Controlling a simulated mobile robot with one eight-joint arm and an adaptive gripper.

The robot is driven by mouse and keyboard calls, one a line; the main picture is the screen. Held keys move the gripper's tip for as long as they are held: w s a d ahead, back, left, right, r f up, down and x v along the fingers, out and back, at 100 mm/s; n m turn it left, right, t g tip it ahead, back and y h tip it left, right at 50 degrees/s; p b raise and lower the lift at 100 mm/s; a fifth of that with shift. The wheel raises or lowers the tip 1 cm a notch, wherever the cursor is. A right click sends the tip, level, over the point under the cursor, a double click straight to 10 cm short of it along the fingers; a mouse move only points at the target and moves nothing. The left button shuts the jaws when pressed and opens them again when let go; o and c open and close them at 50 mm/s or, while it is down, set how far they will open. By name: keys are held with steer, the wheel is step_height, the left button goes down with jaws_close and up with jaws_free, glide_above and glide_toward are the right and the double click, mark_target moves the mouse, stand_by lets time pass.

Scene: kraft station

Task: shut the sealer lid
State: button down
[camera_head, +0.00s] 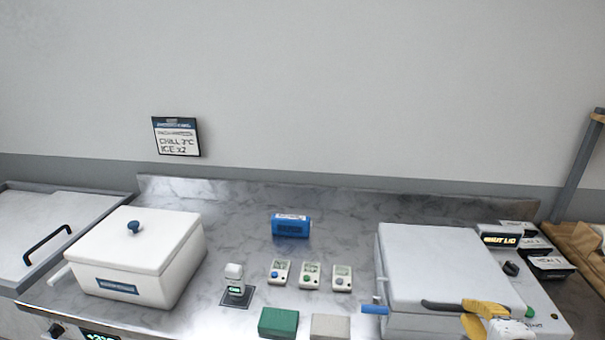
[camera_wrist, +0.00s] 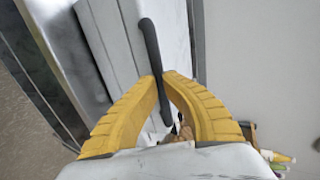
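The sealer (camera_head: 400,324) stands at the right of the counter, with a flat white lid (camera_head: 440,262) and a dark bar handle (camera_head: 440,304) along the lid's front. The lid lies low over the body; I cannot tell whether a gap is left. My gripper (camera_head: 474,312) is at the right part of the handle. In the wrist view, its yellow fingers (camera_wrist: 162,78) come together on either side of the dark handle (camera_wrist: 150,45) and look shut on it. A display at the sealer's back right (camera_head: 499,240) seems to read "SHUT LID", partly cut off.
A white lidded box (camera_head: 150,250) stands at the left, beside a grey chest (camera_head: 35,235). A blue pack (camera_head: 291,226), several small button boxes (camera_head: 311,275), a green block (camera_head: 278,322) and a grey block (camera_head: 330,327) occupy the middle. A blue lever (camera_head: 375,310) sticks out left of the sealer.

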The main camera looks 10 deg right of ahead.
steer(key=f+b, duration=0.2)
steer(key=f, duration=0.1)
steer(key=shift+s+a+f, duration=0.2)
steer(key=shift+f, duration=0.05)
steer(key=shift+s, duration=0.1)
steer(key=c, duration=1.4)
jaws_free()
steer(key=shift+d+f, duration=0.1)
steer(key=shift+r, duration=0.2)
steer(key=shift+r, duration=4.9)
